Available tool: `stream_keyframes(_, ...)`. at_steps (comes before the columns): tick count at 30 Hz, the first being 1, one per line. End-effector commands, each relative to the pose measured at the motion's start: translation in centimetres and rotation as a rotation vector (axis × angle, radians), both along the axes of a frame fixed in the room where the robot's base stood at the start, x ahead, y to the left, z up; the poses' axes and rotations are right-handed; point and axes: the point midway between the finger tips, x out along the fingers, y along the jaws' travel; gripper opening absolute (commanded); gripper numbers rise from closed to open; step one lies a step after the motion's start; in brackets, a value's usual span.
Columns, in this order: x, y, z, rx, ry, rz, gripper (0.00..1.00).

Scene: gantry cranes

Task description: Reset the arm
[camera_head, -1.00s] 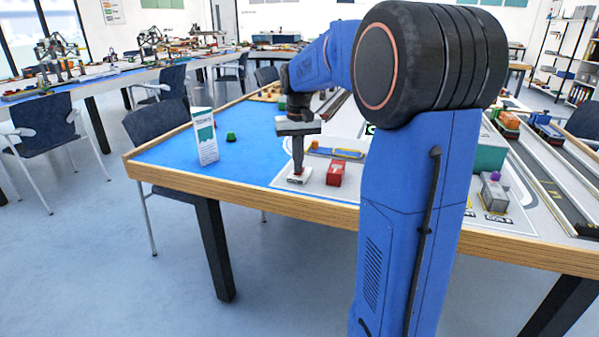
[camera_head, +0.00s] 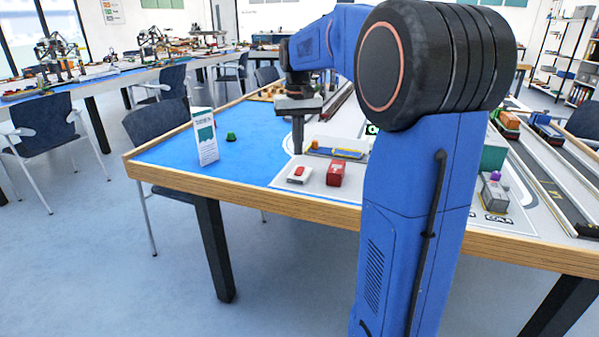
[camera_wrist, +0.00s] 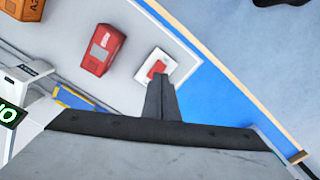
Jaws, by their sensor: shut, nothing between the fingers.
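My gripper (camera_head: 298,150) is shut and empty. In the head view it points down above the table, behind the small white block with a red top (camera_head: 299,174). In the wrist view the shut fingers (camera_wrist: 161,92) reach toward that white block (camera_wrist: 156,68), which lies flat on the table. A red container (camera_head: 335,173) stands just right of the white block; it also shows in the wrist view (camera_wrist: 103,50). My blue arm covers the middle of the table in the head view.
A white upright card (camera_head: 205,137) and a small green piece (camera_head: 231,137) stand on the blue mat to the left. A blue tray with a yellow piece (camera_head: 337,150) lies behind the red container. The table's wooden edge (camera_head: 240,190) runs along the front.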

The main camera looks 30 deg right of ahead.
Motion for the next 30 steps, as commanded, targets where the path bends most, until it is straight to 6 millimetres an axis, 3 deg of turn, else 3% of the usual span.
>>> stream_keyframes(6, 0.0, 0.0, 0.9, 0.0, -0.001, 0.0, 0.0)
stream_keyframes(23, -0.2, 0.2, 0.9, -0.001, -0.003, 0.003, 0.0)
stream_keyframes(26, -1.2, 1.0, 1.0, -0.004, -0.016, 0.015, 0.0)
stream_keyframes(30, -4.0, 3.2, 1.1, -0.015, -0.052, 0.051, 0.0)
